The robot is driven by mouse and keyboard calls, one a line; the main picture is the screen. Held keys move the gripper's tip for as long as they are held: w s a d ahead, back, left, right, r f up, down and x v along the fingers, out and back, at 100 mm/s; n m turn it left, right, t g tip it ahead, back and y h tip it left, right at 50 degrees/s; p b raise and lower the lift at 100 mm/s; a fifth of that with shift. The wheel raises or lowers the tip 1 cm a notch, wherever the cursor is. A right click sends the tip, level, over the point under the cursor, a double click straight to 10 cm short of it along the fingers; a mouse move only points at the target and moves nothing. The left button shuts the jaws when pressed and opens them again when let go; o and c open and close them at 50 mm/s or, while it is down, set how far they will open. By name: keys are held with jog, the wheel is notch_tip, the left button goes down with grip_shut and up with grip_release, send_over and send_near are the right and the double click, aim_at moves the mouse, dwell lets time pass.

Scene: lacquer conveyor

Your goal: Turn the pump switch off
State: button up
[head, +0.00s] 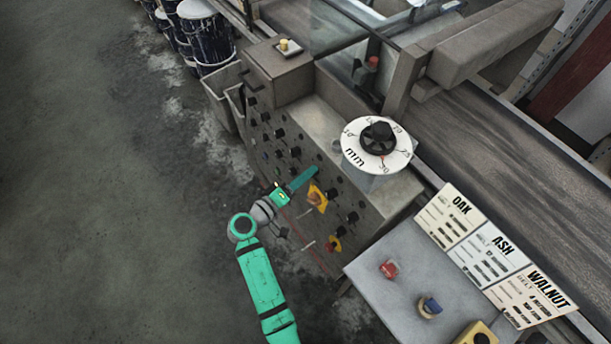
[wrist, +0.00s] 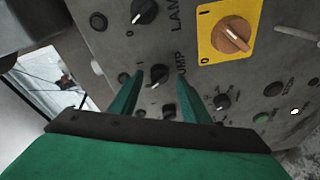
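The pump switch (wrist: 159,75) is a small black rotary knob on the grey control panel (wrist: 100,60), beside lettering that reads "UMP", its first letter hidden. A pale pointer mark on the knob seems to face down and left in the wrist view; the position marks are too small to read surely. My gripper (wrist: 159,80) is open, with one green finger on each side of the knob in that view. I cannot tell whether the fingers touch it. In the head view my gripper (head: 312,172) is at the panel face, and the pump switch cannot be picked out.
A black lamp knob (wrist: 144,11) and a yellow-plated rotary switch (wrist: 232,36) sit close by. Another black knob (wrist: 222,101) and a green button (wrist: 261,118) are to the right. A round mm dial (head: 355,155) stands above the panel. The floor at left is clear.

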jog(key=v, duration=1)
jog(key=shift+s+a, duration=0.25)
jog(key=shift+s, duration=0.05)
dwell(0.4)
